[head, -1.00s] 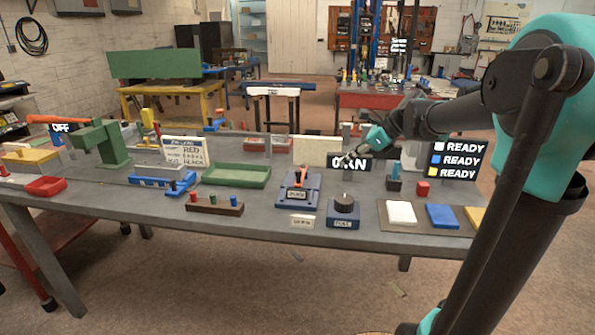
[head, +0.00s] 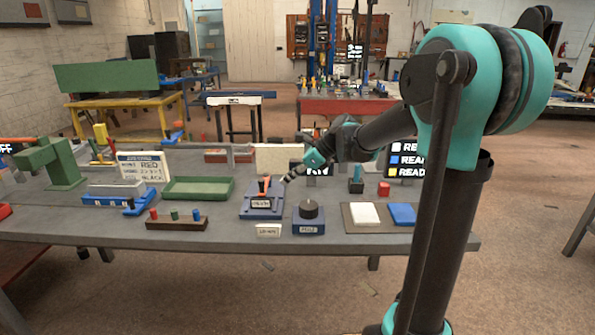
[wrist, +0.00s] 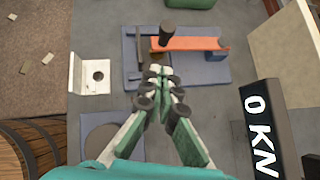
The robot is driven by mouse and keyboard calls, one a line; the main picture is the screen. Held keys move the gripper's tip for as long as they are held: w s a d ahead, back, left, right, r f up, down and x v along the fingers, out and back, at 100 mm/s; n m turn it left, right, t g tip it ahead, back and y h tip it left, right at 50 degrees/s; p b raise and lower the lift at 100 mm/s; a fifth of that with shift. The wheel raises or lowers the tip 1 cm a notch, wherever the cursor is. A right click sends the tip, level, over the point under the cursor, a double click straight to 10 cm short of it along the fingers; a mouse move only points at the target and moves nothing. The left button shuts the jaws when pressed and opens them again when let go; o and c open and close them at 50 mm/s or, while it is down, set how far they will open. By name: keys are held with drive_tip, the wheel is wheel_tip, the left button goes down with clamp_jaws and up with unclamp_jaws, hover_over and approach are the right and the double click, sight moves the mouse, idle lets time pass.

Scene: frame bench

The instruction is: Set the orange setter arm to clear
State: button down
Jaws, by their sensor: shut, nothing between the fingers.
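The orange setter arm (head: 264,186) stands on a blue base (head: 250,212) near the middle of the bench. In the wrist view it is an orange bar (wrist: 200,44) lying left to right, with a dark round knob (wrist: 167,33) toward its left end. A label is on the base's front; I cannot read it. My gripper (head: 284,181) is just right of the setter in the head view. In the wrist view the fingertips (wrist: 156,73) are together and empty, over the blue base and just below the orange bar. I cannot tell whether they touch it.
The 0 KN display (wrist: 262,130) is close on the gripper's right. A green tray (head: 198,198) and a peg block (head: 176,223) are left.

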drive_tip(key=a, duration=0.2)
drive_tip(key=w+a+f, duration=0.1)
drive_tip(key=shift+a+f, duration=0.1)
drive_tip(key=shift+a, duration=0.25)
drive_tip(key=shift+w+a, duration=0.25)
drive_tip(key=shift+a, duration=0.4)
